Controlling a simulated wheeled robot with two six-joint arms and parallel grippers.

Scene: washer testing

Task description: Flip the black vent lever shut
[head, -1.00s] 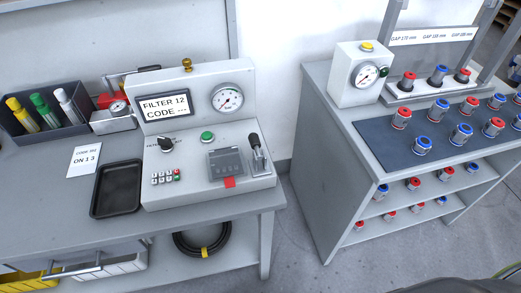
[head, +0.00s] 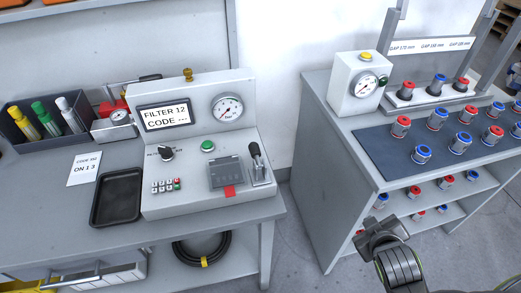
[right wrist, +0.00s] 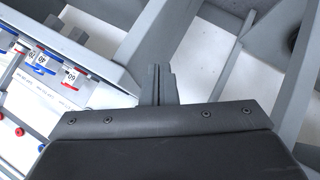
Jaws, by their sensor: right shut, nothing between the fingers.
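The black vent lever (head: 254,151) stands upright on its light metal bracket at the right end of the grey test console (head: 205,202). The console's screen (head: 165,115) reads "FILTER 12 CODE" with dashes. My right gripper (head: 372,232) is low at the right, in front of the right bench and well away from the lever. In the right wrist view its two fingers (right wrist: 158,84) are together with nothing between them. My left gripper is in neither view.
On the console are a gauge (head: 227,107), a green button (head: 208,146), a rotary knob (head: 166,153), a keypad and a clear cover (head: 226,172) with a red tag. A black tray (head: 117,197) lies left. The right bench (head: 345,165) holds several red and blue fittings.

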